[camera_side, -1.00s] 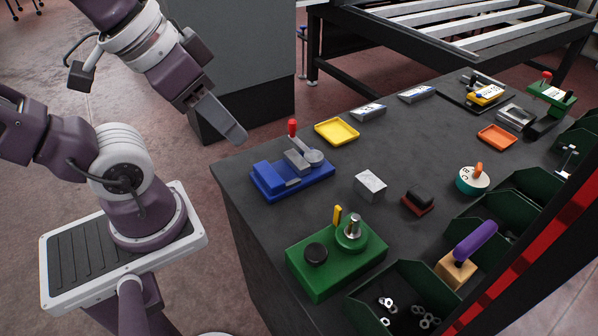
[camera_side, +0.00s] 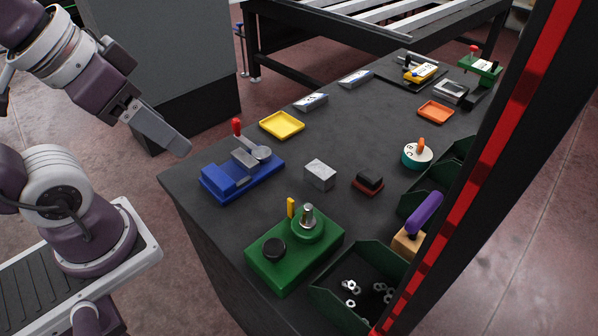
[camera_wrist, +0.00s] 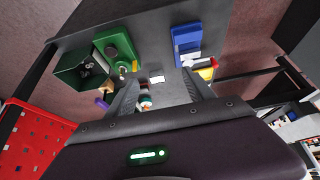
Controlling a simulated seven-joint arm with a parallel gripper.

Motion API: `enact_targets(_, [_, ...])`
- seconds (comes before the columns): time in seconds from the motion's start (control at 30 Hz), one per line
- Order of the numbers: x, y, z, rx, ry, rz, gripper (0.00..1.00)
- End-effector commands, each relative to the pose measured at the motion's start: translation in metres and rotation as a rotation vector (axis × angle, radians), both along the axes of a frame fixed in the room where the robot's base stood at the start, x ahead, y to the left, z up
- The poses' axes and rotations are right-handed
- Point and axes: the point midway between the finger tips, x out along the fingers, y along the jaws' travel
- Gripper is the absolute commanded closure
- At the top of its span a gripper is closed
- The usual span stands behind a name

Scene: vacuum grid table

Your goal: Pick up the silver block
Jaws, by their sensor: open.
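The silver block (camera_side: 320,175) is a small grey metallic cube standing on the dark table (camera_side: 330,130). It is right of the blue fixture and left of a small black-and-red block. In the wrist view the silver block (camera_wrist: 157,79) is a small bright shape between the fingers, some distance beyond them. My gripper (camera_side: 180,147) is in the air off the table's left edge, well apart from the block. In the wrist view my gripper (camera_wrist: 160,80) has its two fingers spread with nothing held between them.
A blue fixture with a red-knobbed clamp (camera_side: 242,173) stands between my gripper and the block. A green fixture (camera_side: 295,250) is in front, with a black-and-red block (camera_side: 368,183) to the right. A yellow tray (camera_side: 282,125) is behind. Dark green bins line the right edge.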

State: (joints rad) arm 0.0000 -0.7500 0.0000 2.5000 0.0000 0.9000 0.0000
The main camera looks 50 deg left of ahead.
Motion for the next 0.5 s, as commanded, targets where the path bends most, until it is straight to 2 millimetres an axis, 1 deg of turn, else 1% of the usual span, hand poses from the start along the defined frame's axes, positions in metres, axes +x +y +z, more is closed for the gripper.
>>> enact_targets(0.07, [0.003, 0.000, 0.001, 0.008, 0.006, -0.014, 0.38])
enact_targets(0.13, [0.018, 0.000, 0.005, 0.048, 0.035, -0.080, 0.38])
enact_targets(0.17, [0.028, 0.000, 0.007, 0.077, 0.056, -0.130, 0.38])
enact_targets(0.27, [0.082, -0.004, 0.008, 0.192, 0.148, -0.379, 0.38])
enact_targets(0.3, [0.107, -0.006, 0.003, 0.236, 0.185, -0.495, 0.38])
enact_targets(0.37, [0.144, -0.011, -0.012, 0.290, 0.237, -0.674, 0.38])
enact_targets(0.4, [0.168, -0.014, -0.025, 0.319, 0.270, -0.793, 0.38])
enact_targets(0.47, [0.200, -0.020, -0.051, 0.351, 0.311, -0.971, 0.38])
enact_targets(0.5, [0.219, -0.023, -0.071, 0.366, 0.334, -1.081, 0.38])
